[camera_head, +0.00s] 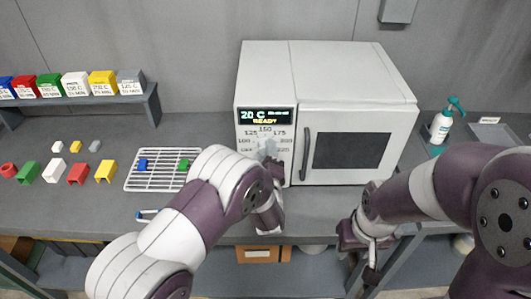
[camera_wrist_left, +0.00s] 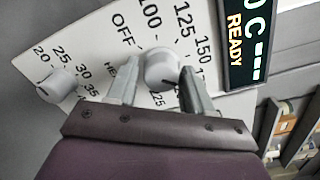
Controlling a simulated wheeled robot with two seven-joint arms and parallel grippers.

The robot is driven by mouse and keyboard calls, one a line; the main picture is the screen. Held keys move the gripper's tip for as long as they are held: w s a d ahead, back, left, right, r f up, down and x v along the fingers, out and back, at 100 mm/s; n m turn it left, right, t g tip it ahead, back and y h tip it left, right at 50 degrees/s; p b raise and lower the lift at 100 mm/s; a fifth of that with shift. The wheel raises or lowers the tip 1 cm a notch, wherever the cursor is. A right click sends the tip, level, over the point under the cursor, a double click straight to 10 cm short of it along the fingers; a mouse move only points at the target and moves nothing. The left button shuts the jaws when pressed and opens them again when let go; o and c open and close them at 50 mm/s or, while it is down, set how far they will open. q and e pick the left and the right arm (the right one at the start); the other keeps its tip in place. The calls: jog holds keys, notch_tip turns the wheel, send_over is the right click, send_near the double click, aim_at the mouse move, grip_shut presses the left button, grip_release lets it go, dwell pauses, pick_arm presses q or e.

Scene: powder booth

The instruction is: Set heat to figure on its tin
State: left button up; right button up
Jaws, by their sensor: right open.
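The white oven (camera_head: 350,80) stands at the back of the bench with its door closed. Its display (camera_head: 266,116) reads 20 C and READY. The heat knob (camera_wrist_left: 160,68) is a pale round dial, with OFF and figures such as 100, 125 and 150 around it. My left gripper (camera_wrist_left: 158,75) is open at the panel, its fingers on either side of the knob, with a small gap on the left. It also shows in the head view (camera_head: 268,165), hiding part of the dial. Labelled tins, including a yellow one (camera_head: 103,84), stand on the shelf; their print is hardly legible.
A wire rack (camera_head: 150,183) holds a blue piece (camera_head: 143,164) and a green piece (camera_head: 184,164). Several coloured parts lie left of it. A spray bottle (camera_head: 441,126) stands right of the oven. My right gripper (camera_head: 368,250) is empty at the bench's front edge.

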pick_arm(q)
jog(key=shift+o, duration=0.6)
jog(key=s+b, duration=0.3)
jog(key=s, duration=0.9)
jog(key=shift+s+d, duration=0.2)
jog(key=shift+s, duration=0.15)
jog(key=shift+r, duration=0.1)
